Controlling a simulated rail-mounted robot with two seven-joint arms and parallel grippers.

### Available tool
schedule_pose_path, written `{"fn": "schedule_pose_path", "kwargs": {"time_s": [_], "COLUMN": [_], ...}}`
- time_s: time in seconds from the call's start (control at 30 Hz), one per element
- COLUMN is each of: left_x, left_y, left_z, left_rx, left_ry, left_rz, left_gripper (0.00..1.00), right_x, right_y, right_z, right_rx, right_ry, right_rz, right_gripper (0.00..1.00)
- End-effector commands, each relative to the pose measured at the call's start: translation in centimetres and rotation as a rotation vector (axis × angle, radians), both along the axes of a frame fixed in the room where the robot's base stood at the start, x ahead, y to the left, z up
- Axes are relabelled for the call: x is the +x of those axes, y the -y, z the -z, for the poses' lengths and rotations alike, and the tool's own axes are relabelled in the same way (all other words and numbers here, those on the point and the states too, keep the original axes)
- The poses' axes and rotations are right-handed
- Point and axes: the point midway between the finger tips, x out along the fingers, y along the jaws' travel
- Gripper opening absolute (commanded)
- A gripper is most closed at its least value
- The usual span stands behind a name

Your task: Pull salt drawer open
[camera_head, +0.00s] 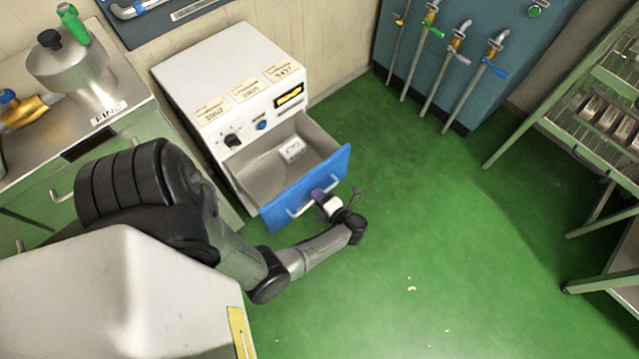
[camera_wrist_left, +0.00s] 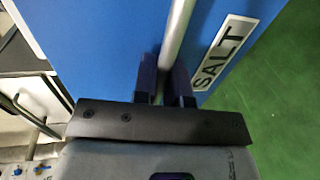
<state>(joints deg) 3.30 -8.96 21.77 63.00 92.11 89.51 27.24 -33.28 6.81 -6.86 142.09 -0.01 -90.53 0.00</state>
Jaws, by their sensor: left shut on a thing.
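The salt drawer (camera_head: 275,172) is a grey bin with a blue front (camera_head: 328,171), and it stands pulled out of a white cabinet (camera_head: 225,85). My left gripper (camera_head: 315,195) is shut on the drawer's bar handle (camera_head: 298,210). In the left wrist view the dark fingers (camera_wrist_left: 164,85) close around the silver handle (camera_wrist_left: 177,35). A SALT plate (camera_wrist_left: 224,52) is on the blue front beside it. My right gripper is not in view.
A steel counter with a metal canister (camera_head: 75,72) stands at the left. Valve pipes (camera_head: 432,75) are on a blue panel at the back. A green rack (camera_head: 600,120) stands at the right. The green floor (camera_head: 430,220) before the drawer is mostly clear, with small scraps.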

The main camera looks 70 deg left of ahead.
Motion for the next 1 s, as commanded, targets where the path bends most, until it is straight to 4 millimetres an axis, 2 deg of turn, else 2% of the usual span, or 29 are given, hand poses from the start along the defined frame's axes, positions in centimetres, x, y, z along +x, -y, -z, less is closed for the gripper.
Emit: {"fn": "schedule_pose_path", "kwargs": {"time_s": [0.17,0.2,0.47,0.77,1.0], "left_x": [0.01,0.01,0.0,0.04,0.52], "left_y": [-0.06,-0.06,-0.05,0.05,0.91], "left_z": [-0.01,-0.01,0.01,-0.03,-0.44], "left_rx": [0.001,0.001,0.0,0.0,-0.003], "left_ry": [0.0,0.0,0.0,0.0,0.001], "left_rz": [0.0,0.0,0.0,0.0,0.004], "left_gripper": [0.0,0.13,0.37,0.37,0.37], "right_x": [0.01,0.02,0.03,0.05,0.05], "right_y": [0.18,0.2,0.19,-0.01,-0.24], "right_z": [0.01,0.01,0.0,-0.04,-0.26], "right_rx": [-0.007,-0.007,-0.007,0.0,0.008], "right_ry": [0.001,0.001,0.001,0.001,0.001], "right_rz": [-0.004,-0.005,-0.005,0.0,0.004], "right_gripper": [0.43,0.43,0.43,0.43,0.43]}}
